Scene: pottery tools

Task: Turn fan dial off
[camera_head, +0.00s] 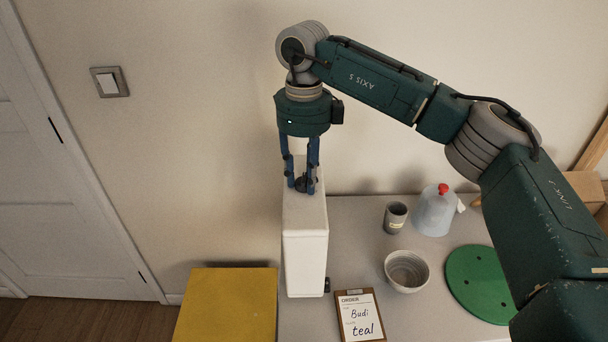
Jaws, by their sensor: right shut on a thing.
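A tall white box-shaped unit (306,245), which looks like the fan's housing, stands at the left end of the grey table. A small dark dial (304,184) sits on its top face. My right gripper (306,185) points straight down over the top, with its blue fingers shut on the dial from both sides. The fingers hide part of the dial, and I cannot read its setting. My left gripper is not in view.
On the grey table (350,240) are a clipboard (361,318), a bowl (406,271), a cup (395,217), a clear bottle with a red cap (435,212) and a green disc (480,284). A yellow-topped block (228,305) stands left of the unit. A wall switch (109,82) and door (60,190) are further left.

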